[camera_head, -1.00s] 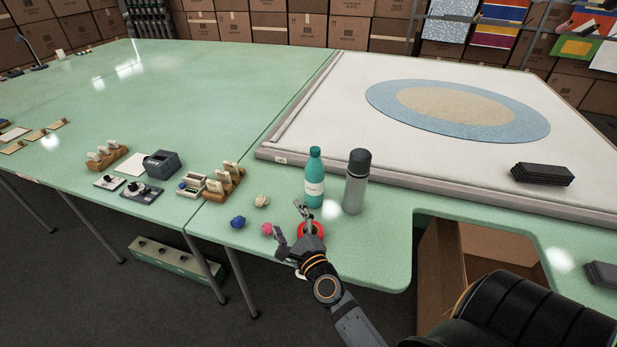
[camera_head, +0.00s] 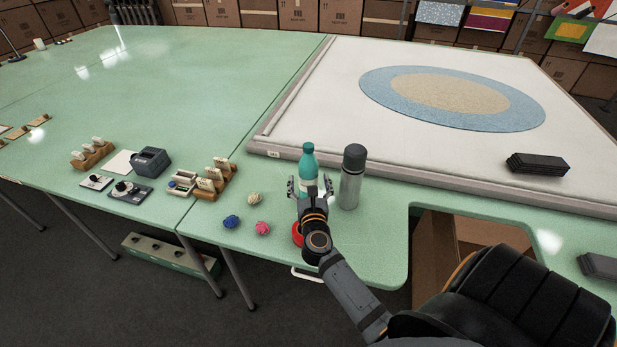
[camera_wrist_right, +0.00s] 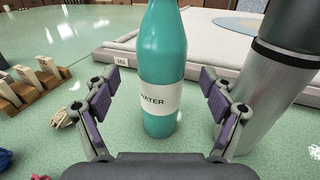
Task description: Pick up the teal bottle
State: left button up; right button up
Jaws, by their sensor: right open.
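The teal bottle (camera_head: 308,158) stands upright on the green table near its front edge, with a white label reading "WATER". My right gripper (camera_head: 310,187) is open, its two fingers spread to either side of the bottle's lower part, and it hides part of the bottle in the head view. In the right wrist view the bottle (camera_wrist_right: 164,60) stands centred ahead between the open fingers (camera_wrist_right: 158,103), with gaps on both sides. My left gripper is not in view.
A steel flask (camera_head: 350,182) with a dark cap stands close at the bottle's right. Yarn balls in blue (camera_head: 231,222), pink (camera_head: 262,228) and cream (camera_head: 254,198) lie to the left. A red round object (camera_head: 297,234) is partly hidden by my arm. The framed white panel (camera_head: 330,120) is behind.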

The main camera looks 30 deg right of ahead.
aim_at(309, 177)
jog(key=p+x, duration=0.1)
jog(key=x, duration=0.4)
jog(key=shift+d+f, duration=0.1)
jog(key=shift+d, duration=0.05)
jog(key=shift+s, duration=0.15)
jog(key=shift+c, duration=1.6)
grip_shut()
